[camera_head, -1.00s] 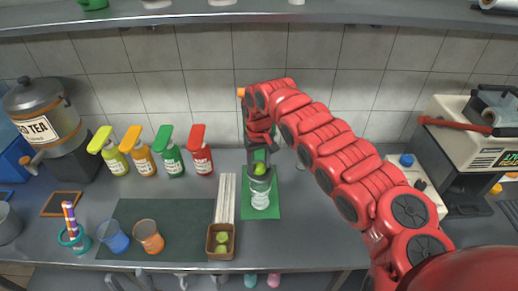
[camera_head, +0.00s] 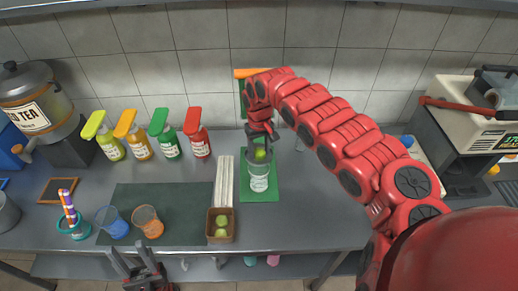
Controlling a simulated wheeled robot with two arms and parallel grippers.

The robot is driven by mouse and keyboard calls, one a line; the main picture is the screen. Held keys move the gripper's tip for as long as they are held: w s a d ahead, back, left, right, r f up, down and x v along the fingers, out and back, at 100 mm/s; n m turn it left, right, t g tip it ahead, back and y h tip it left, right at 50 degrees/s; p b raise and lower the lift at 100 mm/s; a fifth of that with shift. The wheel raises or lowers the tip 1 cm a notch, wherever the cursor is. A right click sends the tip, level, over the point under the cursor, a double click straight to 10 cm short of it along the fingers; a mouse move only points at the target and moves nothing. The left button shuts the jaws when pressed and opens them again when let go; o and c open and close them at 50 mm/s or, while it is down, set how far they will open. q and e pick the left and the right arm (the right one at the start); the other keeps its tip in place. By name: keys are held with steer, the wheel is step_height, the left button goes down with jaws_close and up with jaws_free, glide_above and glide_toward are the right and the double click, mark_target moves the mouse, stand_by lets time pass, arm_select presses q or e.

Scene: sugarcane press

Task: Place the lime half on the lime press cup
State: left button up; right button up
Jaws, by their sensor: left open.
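A green lime half (camera_head: 260,155) shows at the dark cup of the lime press, above a clear glass (camera_head: 259,180) on a green mat (camera_head: 289,187). The orange press handle (camera_head: 252,72) sticks out at the top, behind my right arm. My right gripper (camera_head: 262,135) points down just above the lime half. Its fingers are small and overlap the press, so I cannot tell whether it touches the lime or is shut. My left gripper (camera_head: 137,262) is open and empty at the counter's front edge. More lime halves (camera_head: 221,225) lie in a brown basket (camera_head: 211,239).
A dark mat holds a blue cup (camera_head: 112,223) and an orange cup (camera_head: 147,221). White sticks (camera_head: 224,182) lie left of the press. Several syrup bottles (camera_head: 198,143) line the back wall. A tea dispenser (camera_head: 33,100) is at left, a machine (camera_head: 470,110) at right.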

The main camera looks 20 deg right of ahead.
mark_target(259, 151)
steer(key=shift+o, duration=0.6)
steer(key=shift+w+f, duration=0.1)
steer(key=shift+w, duration=0.05)
steer(key=shift+r, duration=0.4)
step_height(259, 151, up, 12)
steer(key=b, duration=0.4)
steer(key=shift+a+f, duration=0.1)
